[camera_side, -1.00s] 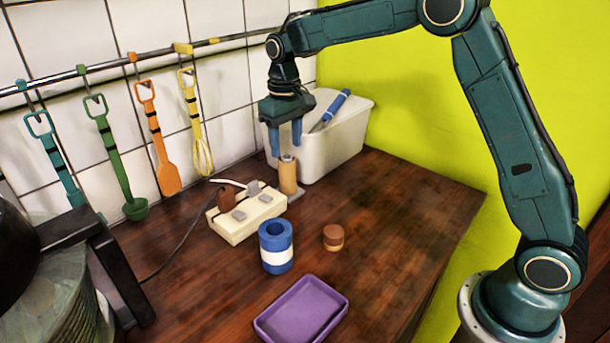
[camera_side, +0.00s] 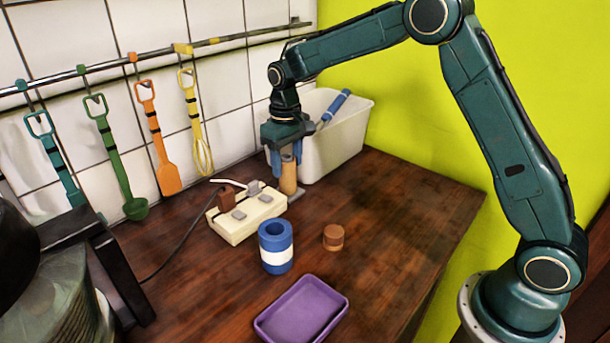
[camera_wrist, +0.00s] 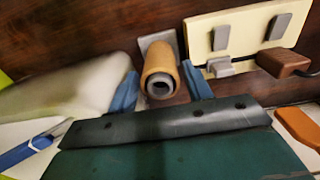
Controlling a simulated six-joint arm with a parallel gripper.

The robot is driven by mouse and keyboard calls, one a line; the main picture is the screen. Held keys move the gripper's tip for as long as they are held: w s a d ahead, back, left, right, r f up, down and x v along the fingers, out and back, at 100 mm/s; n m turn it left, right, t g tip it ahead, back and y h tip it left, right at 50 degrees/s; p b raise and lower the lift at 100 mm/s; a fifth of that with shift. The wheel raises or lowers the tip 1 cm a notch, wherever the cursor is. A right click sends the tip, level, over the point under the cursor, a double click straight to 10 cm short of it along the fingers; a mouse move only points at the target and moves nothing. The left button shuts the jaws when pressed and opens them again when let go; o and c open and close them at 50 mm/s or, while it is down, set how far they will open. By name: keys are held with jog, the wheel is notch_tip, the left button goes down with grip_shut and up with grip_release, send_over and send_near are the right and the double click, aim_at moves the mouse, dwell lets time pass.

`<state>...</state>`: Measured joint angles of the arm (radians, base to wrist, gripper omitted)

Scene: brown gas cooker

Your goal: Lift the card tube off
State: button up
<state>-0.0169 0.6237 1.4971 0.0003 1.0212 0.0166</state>
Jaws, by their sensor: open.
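The tan card tube (camera_side: 288,179) stands upright on a small grey base (camera_side: 297,194), beside the cream power strip. In the wrist view the tube (camera_wrist: 159,66) shows from above, with a grey piece inside its open end. My gripper (camera_side: 285,158) points down over the tube's top. Its blue fingers are open, one on each side of the tube. In the wrist view the gripper (camera_wrist: 162,90) shows the tube between the two fingers, and I cannot tell whether either touches it.
The cream power strip (camera_side: 240,222) with a brown plug is close by. A white bin (camera_side: 340,145) stands right behind the tube. A blue cylinder with a white band (camera_side: 276,255), a brown round piece (camera_side: 334,242) and a purple tray (camera_side: 290,318) stand nearer the front. The right counter is clear.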

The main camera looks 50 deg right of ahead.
jog(key=shift+c, duration=0.4)
jog(key=c, duration=0.6)
jog(key=shift+r, duration=0.1)
jog(key=shift+c, duration=0.2)
notch_tip(320, 180, up, 18)
dwell(0.3)
jog(key=shift+o, duration=1.4)
jog(key=c, duration=0.3)
